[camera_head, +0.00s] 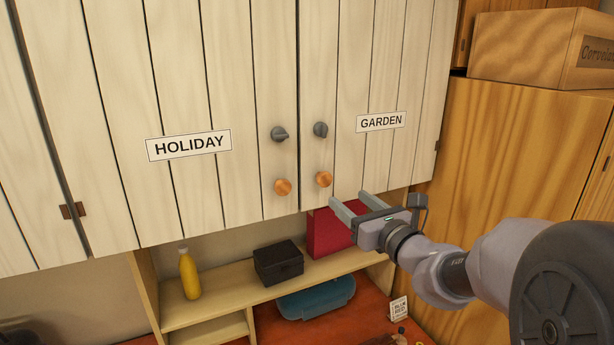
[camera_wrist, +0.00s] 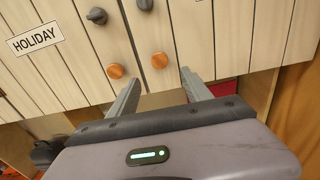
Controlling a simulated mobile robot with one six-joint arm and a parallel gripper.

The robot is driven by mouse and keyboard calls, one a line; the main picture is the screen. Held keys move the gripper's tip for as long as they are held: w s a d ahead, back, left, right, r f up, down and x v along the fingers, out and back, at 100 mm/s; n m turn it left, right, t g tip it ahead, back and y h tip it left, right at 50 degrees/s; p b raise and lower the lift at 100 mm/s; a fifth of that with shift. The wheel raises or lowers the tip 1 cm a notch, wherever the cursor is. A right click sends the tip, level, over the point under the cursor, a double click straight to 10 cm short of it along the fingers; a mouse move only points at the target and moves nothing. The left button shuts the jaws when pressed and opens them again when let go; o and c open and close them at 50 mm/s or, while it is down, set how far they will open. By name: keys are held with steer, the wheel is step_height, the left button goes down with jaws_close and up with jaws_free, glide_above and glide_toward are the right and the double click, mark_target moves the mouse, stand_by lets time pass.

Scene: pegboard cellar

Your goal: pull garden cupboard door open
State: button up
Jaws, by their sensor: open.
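The garden cupboard door (camera_head: 372,80) is pale planked wood with a GARDEN label (camera_head: 381,121), and it is shut. Near its left edge are a dark grey turn knob (camera_head: 320,129) and, below it, a round orange-brown wooden knob (camera_head: 323,179). My gripper (camera_head: 347,204) is open and empty, just below and right of the wooden knob, apart from it. In the wrist view, the garden door's wooden knob (camera_wrist: 159,60) lies ahead, between the directions of my two fingers (camera_wrist: 160,84), with its dark knob (camera_wrist: 145,4) cut by the top edge.
The shut HOLIDAY door (camera_head: 190,170) adjoins on the left with its own knobs. A tall wooden cabinet (camera_head: 500,150) stands right.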

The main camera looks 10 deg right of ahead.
mark_target(326, 182)
steer(key=p+x, duration=0.2)
steer(key=x, duration=0.8)
steer(key=shift+w, duration=0.1)
steer(key=shift+c, duration=0.2)
jaws_close()
stand_by(0.7)
